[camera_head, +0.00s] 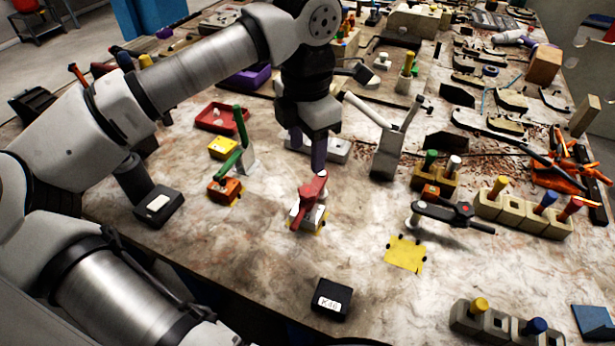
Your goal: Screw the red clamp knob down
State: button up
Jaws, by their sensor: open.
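The red clamp knob (314,186) is a long red piece, tilted, on top of a small pale block (300,217) near the middle of the table. A bit of yellow shows under the block. My gripper (307,148) points down just behind and above the red piece, with its jaws open. A purple part shows at the fingers, just above the red piece's upper end. I cannot tell whether it touches the red piece, and the far side of the gripper is hidden.
A green-handled clamp (232,160) stands to the left, with a red tray (220,117) behind it. A grey upright fixture (388,155) stands to the right. A yellow sheet (405,254) and a black box (332,299) lie in front. The front-left tabletop is fairly clear.

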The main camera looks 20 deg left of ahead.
aim_at(308, 190)
notch_tip(308, 190, down, 9)
jog(key=shift+f+p, duration=0.15)
jog(key=shift+p, duration=0.6)
jog(key=c, duration=0.8)
jog(key=shift+w+f+m+b, duration=0.1)
jog(key=shift+f+m+b, duration=0.25)
jog(key=shift+b, duration=0.65)
jog(key=shift+m+b, duration=0.45)
jog(key=shift+b, duration=0.3)
jog(key=shift+r+m+b, duration=0.2)
jog(key=shift+m+b, duration=0.9)
jog(key=shift+b, duration=0.1)
jog(key=shift+r+m, duration=0.2)
jog(key=shift+m, duration=0.1)
